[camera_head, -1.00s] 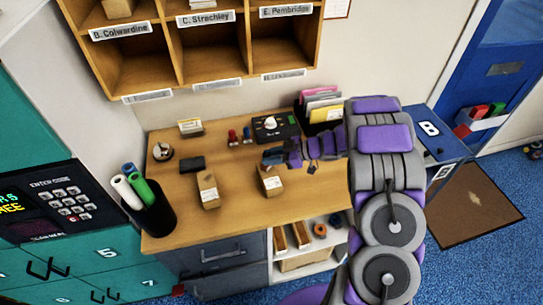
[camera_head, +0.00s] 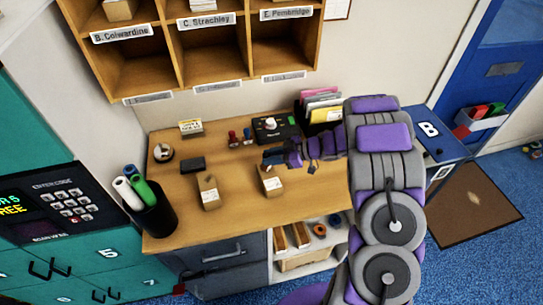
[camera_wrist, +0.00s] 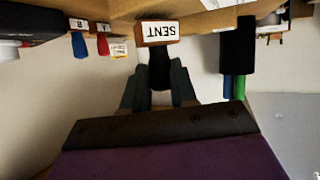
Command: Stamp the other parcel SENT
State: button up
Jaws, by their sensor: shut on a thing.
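My gripper (camera_head: 272,157) is just behind and above the right parcel (camera_head: 271,184) on the wooden desk. In the wrist view my gripper (camera_wrist: 157,85) is shut on the dark handle of the SENT stamp (camera_wrist: 158,30), whose white label reads SENT upside down. The stamp cannot be made out clearly in the head view. A second small brown parcel (camera_head: 208,193) stands to the left on the desk. Both parcels have white labels. Whether the stamp touches anything is hidden.
A dark flat pad (camera_head: 192,164), a tape roll (camera_head: 163,152), a red stamp (camera_head: 233,138) and a blue stamp (camera_head: 247,135) lie on the desk (camera_head: 240,210). A black bin of rolls (camera_head: 157,212) stands at left. Pigeonholes (camera_head: 205,65) hang above.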

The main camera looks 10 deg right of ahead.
notch_tip(320, 180, up, 6)
jog(key=p, duration=0.4)
jog(key=shift+r+p, duration=0.15)
jog(key=shift+p, duration=0.15)
dwell(0.5)
